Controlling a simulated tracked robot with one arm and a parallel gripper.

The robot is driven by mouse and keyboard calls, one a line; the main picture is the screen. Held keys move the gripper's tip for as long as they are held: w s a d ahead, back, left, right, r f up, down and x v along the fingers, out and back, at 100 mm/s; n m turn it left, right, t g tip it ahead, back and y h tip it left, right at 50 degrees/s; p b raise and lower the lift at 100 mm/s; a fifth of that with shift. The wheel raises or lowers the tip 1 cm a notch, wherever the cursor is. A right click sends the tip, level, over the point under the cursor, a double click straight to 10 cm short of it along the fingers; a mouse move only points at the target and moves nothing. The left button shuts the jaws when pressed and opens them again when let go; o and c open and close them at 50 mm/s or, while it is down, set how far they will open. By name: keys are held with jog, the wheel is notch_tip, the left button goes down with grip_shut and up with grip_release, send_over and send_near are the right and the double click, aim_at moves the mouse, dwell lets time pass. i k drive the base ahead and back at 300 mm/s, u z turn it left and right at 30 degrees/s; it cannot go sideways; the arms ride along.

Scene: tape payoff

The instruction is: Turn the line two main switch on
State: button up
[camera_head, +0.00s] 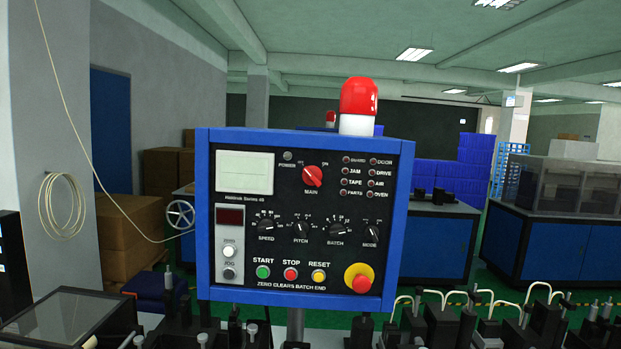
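The red MAIN rotary switch (313,176) sits in the upper middle of a black control panel with a blue frame (203,220). Small marks stand above the knob on its left and right; the right one looks like ON. The knob's pointer seems to lean to the upper left, away from the ON side. The round POWER lamp (287,156) to its left looks grey and unlit. I cannot read any line number on the panel. My gripper is not in view, and nothing touches the switch.
Below the switch are several black dials, START (263,272), STOP (291,274) and RESET (319,276) buttons, and a red emergency knob (359,279). A red beacon (358,101) tops the panel. Dark machine parts (440,325) line the bottom. The air before the panel looks clear.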

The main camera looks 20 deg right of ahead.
aim_at(312, 176)
jog(key=u, duration=0.05)
jog(key=i, duration=1)
jog(key=z, duration=0.1)
